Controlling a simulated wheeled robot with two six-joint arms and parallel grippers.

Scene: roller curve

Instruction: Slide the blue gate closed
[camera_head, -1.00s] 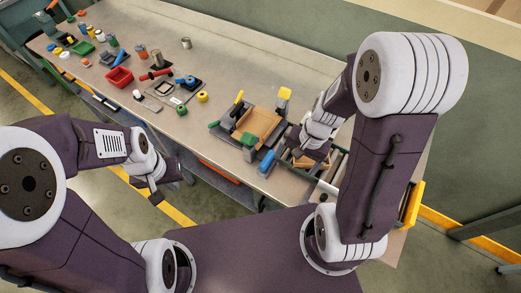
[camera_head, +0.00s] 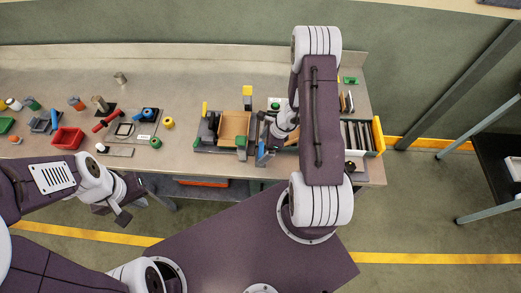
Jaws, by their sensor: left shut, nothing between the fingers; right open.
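A small blue part (camera_head: 262,155), which looks like the blue gate, stands at the front of the bench just right of a wooden tray (camera_head: 234,125). My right gripper (camera_head: 276,133) is over the bench close behind and to the right of the blue part. Its fingers are small and partly hidden by my own wrist, and I cannot tell whether it touches the gate. It is open. The gate's track is hard to make out. My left gripper (camera_head: 122,217) is shut and empty, out over the floor in front of the bench.
Dark rollers (camera_head: 355,134) and a yellow end plate (camera_head: 378,135) lie right of my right arm. A red bin (camera_head: 68,138) and several small items fill the left bench. The back strip is mostly clear.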

